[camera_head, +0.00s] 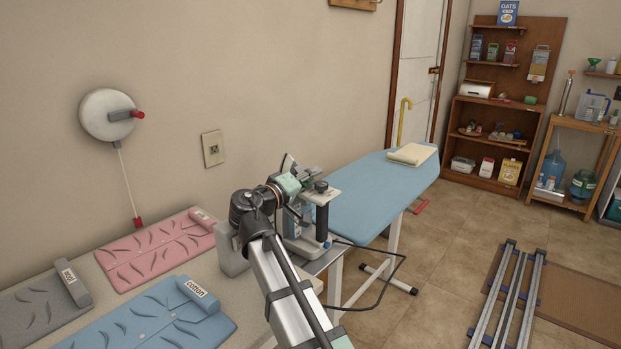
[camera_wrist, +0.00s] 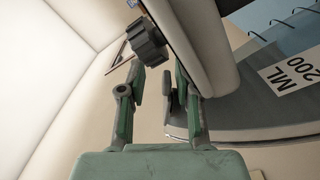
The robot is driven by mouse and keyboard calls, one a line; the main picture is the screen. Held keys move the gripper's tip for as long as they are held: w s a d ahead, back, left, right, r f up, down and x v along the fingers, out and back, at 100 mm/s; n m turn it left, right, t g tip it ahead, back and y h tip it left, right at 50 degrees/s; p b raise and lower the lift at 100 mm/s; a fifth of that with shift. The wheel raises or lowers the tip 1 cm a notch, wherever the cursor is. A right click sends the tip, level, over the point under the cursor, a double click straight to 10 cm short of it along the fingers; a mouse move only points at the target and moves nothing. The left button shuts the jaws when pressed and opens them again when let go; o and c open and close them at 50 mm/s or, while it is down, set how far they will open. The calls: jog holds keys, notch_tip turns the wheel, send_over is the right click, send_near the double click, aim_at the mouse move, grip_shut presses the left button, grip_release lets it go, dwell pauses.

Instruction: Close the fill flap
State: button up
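The steam iron (camera_head: 323,196) stands at the end of the ironing board, with a dark handle and a blue-grey body. My gripper (camera_head: 305,176) is at its upper left side and hides part of it. In the wrist view the iron's pale body (camera_wrist: 205,45) fills the upper right, with a dark ribbed knob (camera_wrist: 147,40) beside it and a clear tank marked "ML 200" (camera_wrist: 292,72). My gripper's two fingers (camera_wrist: 154,92) are apart with a narrow gap and nothing clearly held. The right finger is close to the iron body; I cannot tell whether it touches. I cannot make out the fill flap with certainty.
The blue ironing board (camera_head: 365,190) carries a folded cream cloth (camera_head: 412,154). A table with pink (camera_head: 150,255), grey and blue folded fabrics (camera_head: 150,320) is at the left. A wall-mounted reel (camera_head: 105,113) hangs behind.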

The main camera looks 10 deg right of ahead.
jog(key=v, duration=1.1)
jog(key=shift+s+a, duration=0.25)
jog(key=shift+a, duration=0.1)
jog(key=shift+d+r, duration=0.1)
